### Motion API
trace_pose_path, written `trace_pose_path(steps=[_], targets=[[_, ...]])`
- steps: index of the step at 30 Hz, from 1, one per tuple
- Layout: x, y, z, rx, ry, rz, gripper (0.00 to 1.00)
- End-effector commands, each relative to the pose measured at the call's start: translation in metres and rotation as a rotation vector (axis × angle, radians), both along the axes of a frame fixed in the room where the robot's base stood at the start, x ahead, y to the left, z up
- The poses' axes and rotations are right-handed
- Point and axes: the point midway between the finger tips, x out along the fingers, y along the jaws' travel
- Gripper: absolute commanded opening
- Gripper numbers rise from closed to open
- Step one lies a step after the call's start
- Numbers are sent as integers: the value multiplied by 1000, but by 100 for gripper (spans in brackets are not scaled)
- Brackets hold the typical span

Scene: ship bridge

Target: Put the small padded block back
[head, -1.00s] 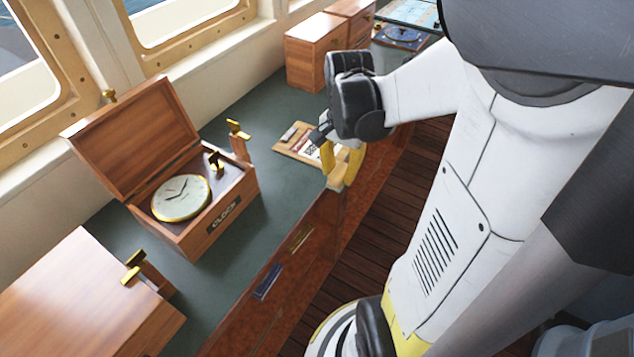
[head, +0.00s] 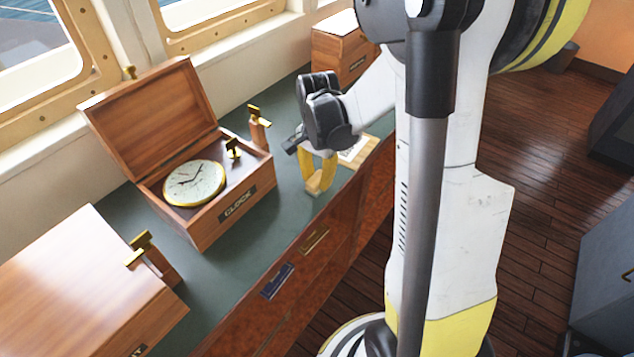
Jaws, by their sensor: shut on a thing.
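My gripper (head: 317,182) has yellow fingers and hangs low over the right part of the green counter, near its front edge. It is shut on a small tan block (head: 314,189), of which only a little shows low between the fingers. I take this for the small padded block; its padding cannot be made out. An open wooden box (head: 236,222) labelled CLOCK stands to the left of my gripper, apart from it. A round white-faced clock (head: 195,183) with a brass rim sits inside. A brass-topped fitting (head: 233,150) stands at the box's right inner side.
A wooden post with a brass top (head: 259,128) stands behind the clock box. Another post (head: 152,258) is beside a closed wooden box (head: 85,290) at the front left. The green counter (head: 287,215) is clear between the clock box and gripper.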

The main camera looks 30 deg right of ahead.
Motion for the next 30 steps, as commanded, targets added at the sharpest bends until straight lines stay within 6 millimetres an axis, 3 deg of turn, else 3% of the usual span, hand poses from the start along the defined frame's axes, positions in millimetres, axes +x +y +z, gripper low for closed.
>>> trace_pose_path(steps=[11,12,13,23,26,30], targets=[[0,0,-7,0,0,0,0],[0,0,-6,0,0,0,37],[0,0,-5,0,0,0,46],[0,0,-3,0,0,0,46],[0,0,6,0,0,0,46],[-1,0,34,0,0,0,46]])
